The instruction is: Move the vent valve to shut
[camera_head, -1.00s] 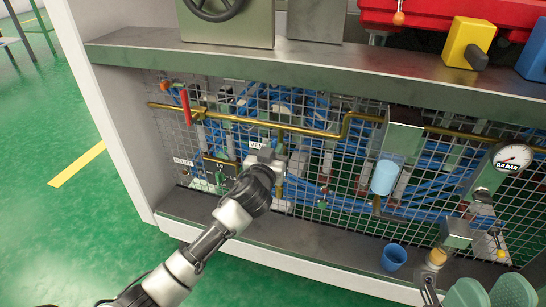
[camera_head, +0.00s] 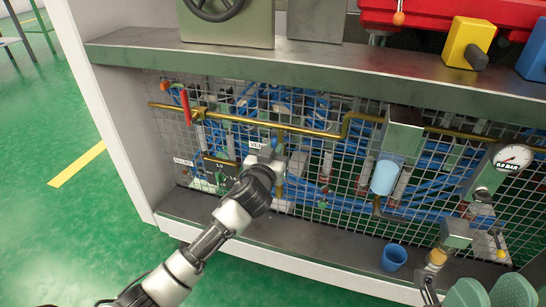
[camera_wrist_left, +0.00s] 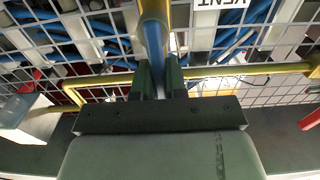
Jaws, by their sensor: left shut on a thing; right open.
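My left gripper (camera_head: 267,160) is at the mesh panel, just below the brass pipe and beside the white VENT label (camera_head: 257,146). In the left wrist view my left gripper (camera_wrist_left: 158,80) has its two dark fingers shut on the blue vent valve handle (camera_wrist_left: 152,38). The handle stands lengthwise between the fingers, in front of a brass pipe. The VENT label also shows in the wrist view (camera_wrist_left: 228,4). The gripper and wrist hide most of the valve in the head view.
A brass pipe (camera_head: 310,131) runs across the mesh, with a red lever (camera_head: 185,105) at left. A steel shelf (camera_head: 320,70) overhangs the panel.

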